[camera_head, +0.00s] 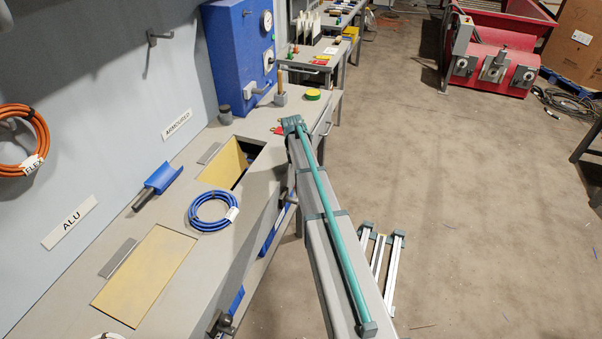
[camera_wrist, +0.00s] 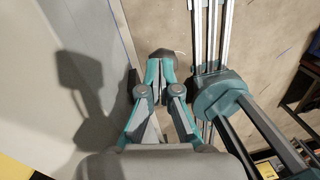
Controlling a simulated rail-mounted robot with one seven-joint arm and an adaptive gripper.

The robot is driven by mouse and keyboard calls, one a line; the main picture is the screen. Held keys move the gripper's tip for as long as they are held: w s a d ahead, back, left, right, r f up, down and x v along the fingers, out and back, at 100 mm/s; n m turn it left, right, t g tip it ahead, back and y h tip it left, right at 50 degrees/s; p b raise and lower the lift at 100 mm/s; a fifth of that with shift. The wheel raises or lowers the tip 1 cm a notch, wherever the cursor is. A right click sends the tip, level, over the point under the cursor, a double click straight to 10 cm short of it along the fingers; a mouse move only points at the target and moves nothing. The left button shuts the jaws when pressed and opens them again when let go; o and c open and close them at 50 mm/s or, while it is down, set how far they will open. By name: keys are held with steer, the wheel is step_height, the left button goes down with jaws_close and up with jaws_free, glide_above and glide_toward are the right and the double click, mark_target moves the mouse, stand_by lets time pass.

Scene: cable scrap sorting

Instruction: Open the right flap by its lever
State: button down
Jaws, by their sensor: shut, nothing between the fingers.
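The right flap, the farther yellow panel (camera_head: 224,166) in the bench top, is tilted, with a dark opening along its right side in the head view. A dark lever knob (camera_head: 291,198) shows at the bench front beside my arm. In the wrist view my gripper (camera_wrist: 161,78) is shut and empty beside the bench front. A rounded grey knob (camera_wrist: 164,62) shows right at its fingertips; I cannot tell whether they touch. In the head view my arm hides the gripper. The nearer yellow flap (camera_head: 146,275) lies flat, with another lever knob (camera_head: 222,322) below it.
A coil of blue cable (camera_head: 209,225) lies on the bench between the flaps. A blue scoop (camera_head: 163,178) lies near the wall. A blue machine (camera_head: 239,50) stands at the back. A red machine (camera_head: 490,60) stands across the floor. The floor right of my arm is mostly clear.

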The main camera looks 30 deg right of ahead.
steer(key=shift+r, duration=0.1)
steer(key=w+r, duration=0.3)
steer(key=r, duration=0.9)
steer(key=shift+w+d+r, duration=0.25)
steer(key=shift+w+d, duration=0.1)
steer(key=shift+d, duration=0.05)
